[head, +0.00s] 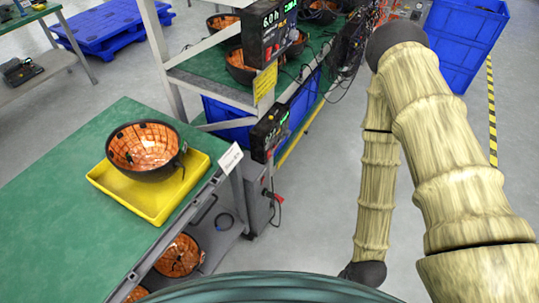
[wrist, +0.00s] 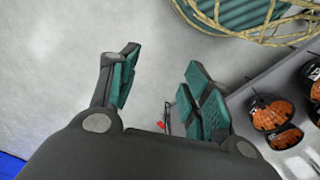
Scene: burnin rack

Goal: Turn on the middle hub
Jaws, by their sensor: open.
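Black boxes with lit displays are fixed to the rack's front post in the head view. The upper box (head: 264,38) reads "6.0h" and has a small red part beside it. A lower box (head: 266,136) has a green display and faces partly away. A grey box (head: 257,196) with a red part sits below. I cannot tell which of these is the middle hub. My gripper (wrist: 162,82) shows in the wrist view, open and empty, with green pads apart over grey floor.
A green table (head: 55,200) holds a yellow tray (head: 130,200) with a copper-lined bowl (head: 143,147). More bowls sit on the shelf below (head: 208,245). Blue crates (head: 470,40) and cables stand at the back. Grey floor (head: 320,215) lies clear between the rack and my arm.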

